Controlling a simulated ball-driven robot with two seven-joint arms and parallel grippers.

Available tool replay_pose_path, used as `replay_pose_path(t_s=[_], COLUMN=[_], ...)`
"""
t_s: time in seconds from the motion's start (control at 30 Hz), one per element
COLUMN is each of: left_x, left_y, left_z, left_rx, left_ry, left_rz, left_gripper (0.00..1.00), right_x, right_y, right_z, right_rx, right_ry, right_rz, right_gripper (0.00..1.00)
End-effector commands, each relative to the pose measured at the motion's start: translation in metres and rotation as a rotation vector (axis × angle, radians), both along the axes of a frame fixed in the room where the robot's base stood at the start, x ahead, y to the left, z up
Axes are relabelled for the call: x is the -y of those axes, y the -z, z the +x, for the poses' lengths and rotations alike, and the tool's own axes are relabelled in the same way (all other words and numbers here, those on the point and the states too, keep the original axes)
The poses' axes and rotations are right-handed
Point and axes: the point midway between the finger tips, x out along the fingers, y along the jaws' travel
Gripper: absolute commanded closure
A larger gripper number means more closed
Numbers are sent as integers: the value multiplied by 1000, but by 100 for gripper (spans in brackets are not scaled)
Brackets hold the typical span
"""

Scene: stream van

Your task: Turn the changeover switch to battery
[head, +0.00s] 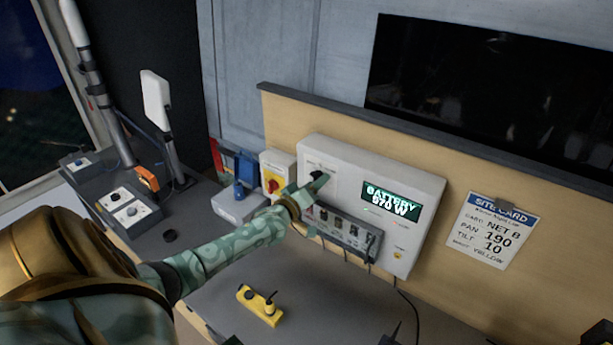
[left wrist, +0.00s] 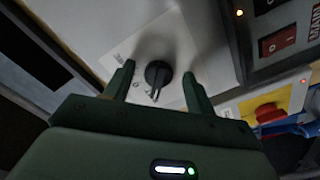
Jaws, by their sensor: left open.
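The changeover switch is a black rotary knob (left wrist: 158,73) on a white label plate, seen in the left wrist view with its pale-marked pointer towards the gripper's palm. My left gripper (left wrist: 158,80) is open, with one finger on each side of the knob; I see gaps and cannot tell any contact. In the head view my left gripper (head: 318,180) is at the white cabinet (head: 345,160) and largely hides the knob. The cabinet's display (head: 391,202) reads "BATTERY 970 W". The label's small print is unreadable. My right gripper is not identifiable.
A red-and-yellow switch (head: 275,180) and a blue socket box (head: 242,167) are left of the cabinet. A socket strip (head: 345,228) runs below it with cables hanging. A yellow power block (head: 260,305) lies on the grey desk. A site card (head: 492,230) hangs at right.

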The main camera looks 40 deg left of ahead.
Motion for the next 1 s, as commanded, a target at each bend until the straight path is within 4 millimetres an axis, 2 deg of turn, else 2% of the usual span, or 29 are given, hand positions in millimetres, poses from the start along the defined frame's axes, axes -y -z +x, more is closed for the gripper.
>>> replay_pose_path(t_s=[0.17, 0.4, 0.6, 0.8, 1.0], left_x=[3, 10, 15, 17, 17], left_y=[0, 2, 2, 1, 1], left_z=[-27, -93, -137, -158, -160], left_rx=[-4, -5, -4, -3, -1], left_ry=[0, 0, 0, 0, -1], left_rz=[-1, -3, 0, 0, 0], left_gripper=[45, 45, 45, 45, 45], right_x=[1, 2, 2, 2, 2], right_y=[-7, -10, -8, -6, -6], right_z=[0, 0, 0, 0, 0], right_rx=[0, 1, 1, 1, 0], right_ry=[-1, -1, -1, -1, -1], right_rz=[-1, -2, -2, -2, -2], right_gripper=[64, 64, 64, 64, 64])
